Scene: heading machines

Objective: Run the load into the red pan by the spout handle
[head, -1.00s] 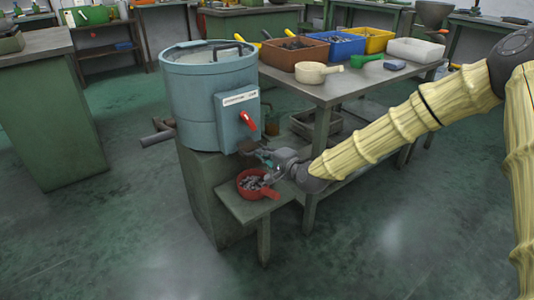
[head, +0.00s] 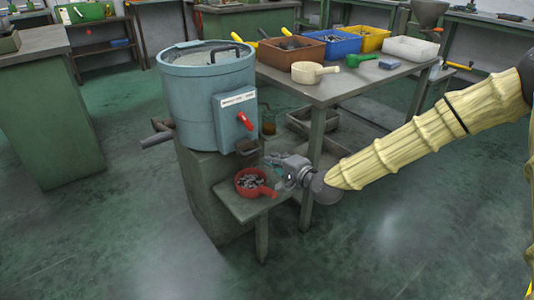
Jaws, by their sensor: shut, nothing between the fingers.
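The blue-grey drum machine (head: 208,100) stands on a grey pedestal, with a red handle (head: 245,121) on its front panel. The spout (head: 246,147) sticks out low on the drum, below that handle. The red pan (head: 251,183) rests on a small shelf under the spout, its handle pointing right and toward me. Several grey metal pieces (head: 252,181) lie in the pan. My gripper (head: 274,160) is shut and empty, right of the spout and above the pan's right side, apart from both as far as I can tell.
A workbench (head: 335,90) to the right holds brown, blue, yellow and white bins, a cream scoop (head: 312,73) and a green scoop (head: 360,60). The small shelf (head: 240,208) stands close below my gripper. The floor at front is clear.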

